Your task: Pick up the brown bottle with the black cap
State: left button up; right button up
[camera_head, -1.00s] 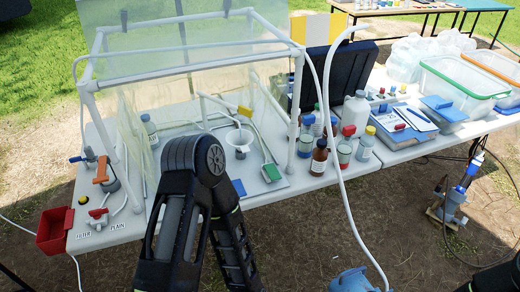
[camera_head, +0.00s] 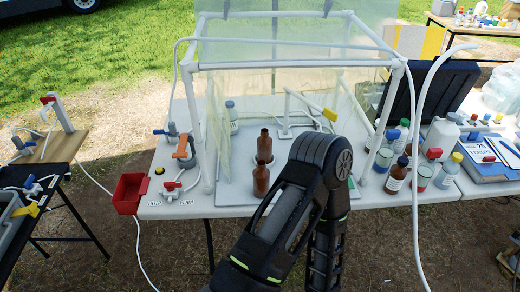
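A brown bottle with a black cap (camera_head: 397,176) and a pale label stands upright near the front edge of the white table (camera_head: 380,208), right of the clear-walled frame. Other bottles with blue, red and yellow caps crowd behind and to its right. Two brown bottles without visible caps, a rear one (camera_head: 264,146) and a front one (camera_head: 261,180), stand inside the frame area. One of my black arms rises in the middle, left of the capped bottle and apart from it. Neither gripper shows.
The white pipe frame (camera_head: 300,64) with clear sheets covers the table's middle. A white hose (camera_head: 418,150) hangs just right of the capped bottle. A red bin (camera_head: 131,192) is at the table's left end. A clipboard (camera_head: 482,158) lies at right.

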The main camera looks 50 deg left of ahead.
aim_at(264, 142)
jog(key=k+j, duration=0.45)
jog(key=j, duration=0.15)
jog(key=k+j, duration=0.45)
jog(key=j, duration=0.1)
